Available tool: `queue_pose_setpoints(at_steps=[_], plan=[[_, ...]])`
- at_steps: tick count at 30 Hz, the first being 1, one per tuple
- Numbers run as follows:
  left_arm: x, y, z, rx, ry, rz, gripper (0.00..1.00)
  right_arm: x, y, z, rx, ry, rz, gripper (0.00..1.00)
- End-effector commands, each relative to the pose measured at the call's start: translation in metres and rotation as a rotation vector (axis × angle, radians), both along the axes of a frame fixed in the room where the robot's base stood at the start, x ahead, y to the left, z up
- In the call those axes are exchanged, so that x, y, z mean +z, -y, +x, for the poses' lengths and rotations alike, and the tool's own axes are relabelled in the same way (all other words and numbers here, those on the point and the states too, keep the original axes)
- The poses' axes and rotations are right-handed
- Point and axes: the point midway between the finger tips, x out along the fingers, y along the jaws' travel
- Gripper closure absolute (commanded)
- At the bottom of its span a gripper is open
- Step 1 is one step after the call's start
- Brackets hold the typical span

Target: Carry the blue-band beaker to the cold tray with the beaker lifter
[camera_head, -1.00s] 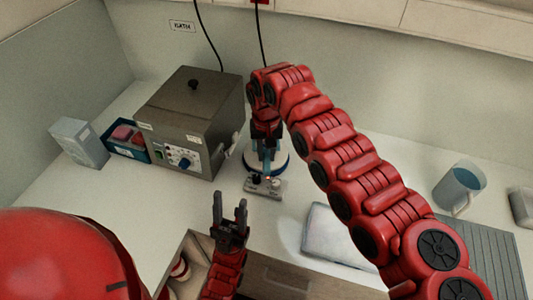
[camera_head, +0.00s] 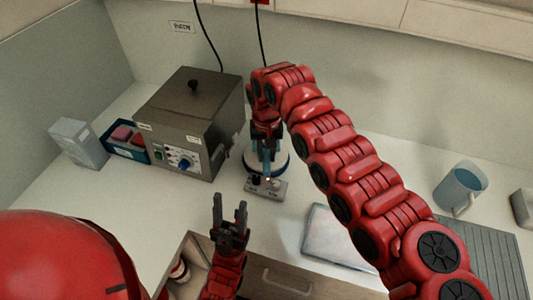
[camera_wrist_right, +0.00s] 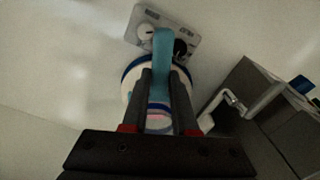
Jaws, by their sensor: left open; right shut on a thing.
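My right gripper (camera_head: 266,146) is shut on the light blue beaker lifter (camera_wrist_right: 162,62) above a round plate with a dark blue rim (camera_head: 284,165). In the right wrist view a small vessel with a blue band (camera_wrist_right: 158,110), which looks like the blue-band beaker, shows between the fingers. They partly hide it, and I cannot tell whether the lifter grips it or whether it is off the plate. My left gripper (camera_head: 230,212) is open and empty over the counter's front edge. A pale flat slab (camera_head: 322,243), probably the cold tray, lies right of centre, partly behind my right arm.
A control box (camera_head: 266,188) with knobs sits in front of the round plate. A grey metal bath (camera_head: 190,120) stands to its left, a blue bin (camera_head: 125,145) and white carton (camera_head: 80,142) further left. A blue jug (camera_head: 460,190) and ribbed mat (camera_head: 480,255) are at right. An open drawer (camera_head: 187,245) is in front.

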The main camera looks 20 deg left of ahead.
Motion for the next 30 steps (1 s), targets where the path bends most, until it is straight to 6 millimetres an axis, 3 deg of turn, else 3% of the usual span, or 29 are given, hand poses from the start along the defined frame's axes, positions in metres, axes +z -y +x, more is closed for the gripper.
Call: queue_pose_setpoints(at_steps=[30], plan=[[0.000, 0.000, 0.000, 0.000, 0.000, 0.000, 0.50, 0.016, 0.000, 0.000, 0.000, 0.000, 0.000, 1.00]])
